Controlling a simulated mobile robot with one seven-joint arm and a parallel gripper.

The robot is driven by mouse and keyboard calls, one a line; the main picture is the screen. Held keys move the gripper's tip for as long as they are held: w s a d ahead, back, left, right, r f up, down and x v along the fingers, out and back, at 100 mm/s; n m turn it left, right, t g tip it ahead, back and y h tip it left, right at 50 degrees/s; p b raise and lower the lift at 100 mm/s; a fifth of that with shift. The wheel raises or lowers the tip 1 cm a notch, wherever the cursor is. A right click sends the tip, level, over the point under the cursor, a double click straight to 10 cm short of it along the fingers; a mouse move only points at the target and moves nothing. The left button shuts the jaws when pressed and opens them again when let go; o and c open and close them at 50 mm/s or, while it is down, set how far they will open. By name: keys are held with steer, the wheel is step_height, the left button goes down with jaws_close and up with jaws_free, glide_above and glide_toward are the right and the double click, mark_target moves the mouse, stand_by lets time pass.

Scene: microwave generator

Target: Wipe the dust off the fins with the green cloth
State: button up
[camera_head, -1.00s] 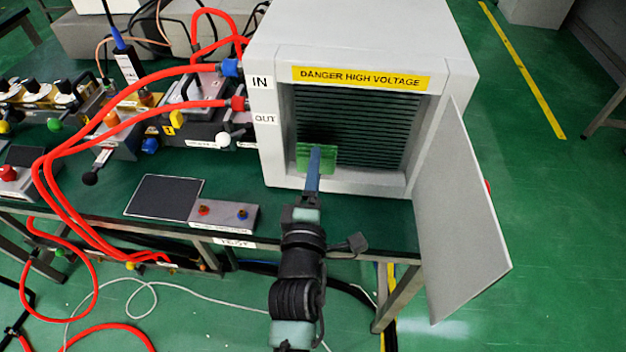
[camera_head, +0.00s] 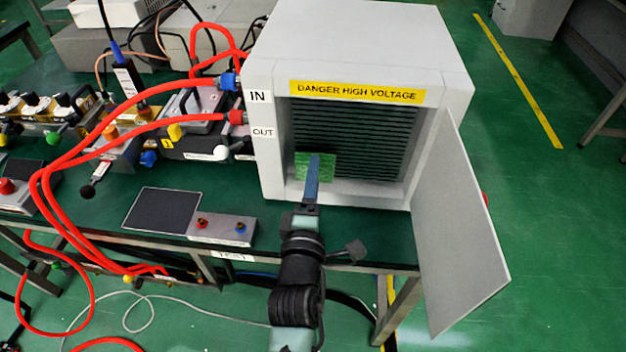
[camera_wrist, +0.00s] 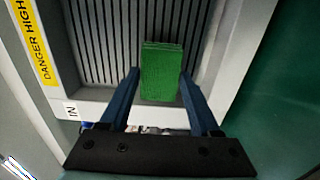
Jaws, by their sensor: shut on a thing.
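The green cloth (camera_head: 304,167) is a flat, folded block held at the lower left of the opening in the grey cabinet (camera_head: 360,45). It also shows in the wrist view (camera_wrist: 161,72). My gripper (camera_head: 314,160) is shut on the cloth, with its blue fingers on either side of it in the wrist view (camera_wrist: 160,85). The dark horizontal fins (camera_head: 365,130) lie behind the cloth; they also show in the wrist view (camera_wrist: 108,35). Whether the cloth touches the fins I cannot tell. Dust cannot be made out on the fins.
The cabinet door (camera_head: 455,230) stands wide open on the right. The cabinet's side walls and lower sill frame the opening. Red hoses (camera_head: 120,140) run to the cabinet's left side. A small box with knobs (camera_head: 222,228) and a dark pad (camera_head: 160,210) lie on the table at left.

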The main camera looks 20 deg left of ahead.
mark_target(333, 174)
steer(key=shift+w+a, duration=0.2)
steer(key=shift+w, duration=0.45)
steer(key=d+p, duration=0.1)
steer(key=p, duration=0.3)
steer(key=w+d+p, duration=0.1)
steer(key=d+p, duration=0.1)
steer(key=p, duration=0.2)
steer(key=shift+d+r, duration=0.15)
steer(key=shift+r, duration=0.05)
steer(key=shift+d+p, duration=0.25)
steer(key=shift+p, duration=0.3)
steer(key=shift+d+f, duration=0.1)
steer(key=shift+f, duration=0.1)
